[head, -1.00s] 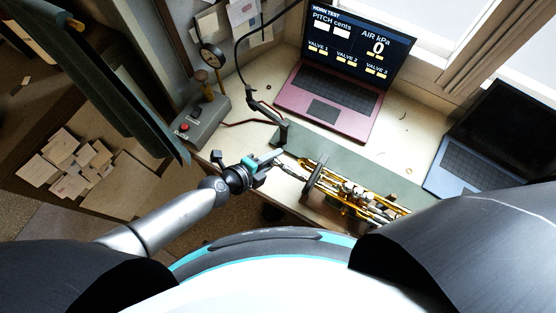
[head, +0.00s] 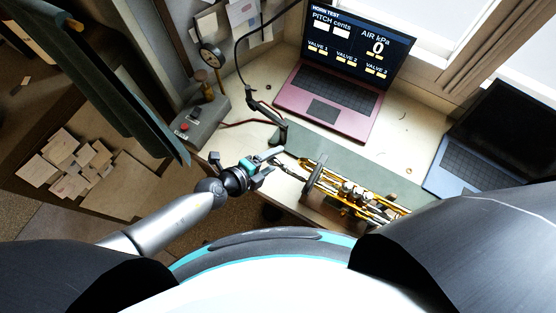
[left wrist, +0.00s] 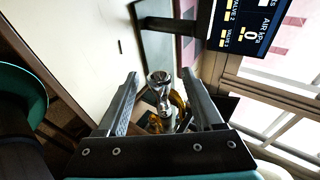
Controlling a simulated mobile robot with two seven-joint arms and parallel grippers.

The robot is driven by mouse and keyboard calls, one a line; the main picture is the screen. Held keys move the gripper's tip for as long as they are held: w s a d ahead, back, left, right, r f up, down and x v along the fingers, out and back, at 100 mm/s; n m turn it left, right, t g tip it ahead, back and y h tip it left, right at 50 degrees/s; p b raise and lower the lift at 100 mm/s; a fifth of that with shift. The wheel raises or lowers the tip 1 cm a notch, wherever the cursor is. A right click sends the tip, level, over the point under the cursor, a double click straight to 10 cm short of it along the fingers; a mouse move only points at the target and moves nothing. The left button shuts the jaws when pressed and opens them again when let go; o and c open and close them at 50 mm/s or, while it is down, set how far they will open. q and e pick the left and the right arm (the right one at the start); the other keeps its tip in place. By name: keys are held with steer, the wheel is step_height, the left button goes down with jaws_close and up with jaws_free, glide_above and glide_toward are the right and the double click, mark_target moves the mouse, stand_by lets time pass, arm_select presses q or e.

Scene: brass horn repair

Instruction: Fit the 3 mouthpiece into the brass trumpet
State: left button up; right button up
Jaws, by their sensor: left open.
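The brass trumpet (head: 347,188) lies at the front of the bench, its gold tubing and silver valves running to the lower right. A silver mouthpiece (left wrist: 159,88) shows in the left wrist view, cup toward the camera, at the trumpet's near end. It looks in line with the tubing; I cannot tell how deep its shank sits. My left gripper (head: 268,167) is open just left of the trumpet's left end. In the left wrist view, its fingers (left wrist: 159,76) stand apart on either side of the mouthpiece, with gaps showing. My right gripper is not in view.
A grey gauge box (head: 203,122) and a dark bent arm (head: 270,112) stand at the left. A blue laptop (head: 478,158) is at the right. The bench front edge is close.

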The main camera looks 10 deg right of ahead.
arm_select(q)
steer(key=v, duration=1.4)
steer(key=shift+s+a, duration=0.15)
steer(key=shift+s, duration=0.05)
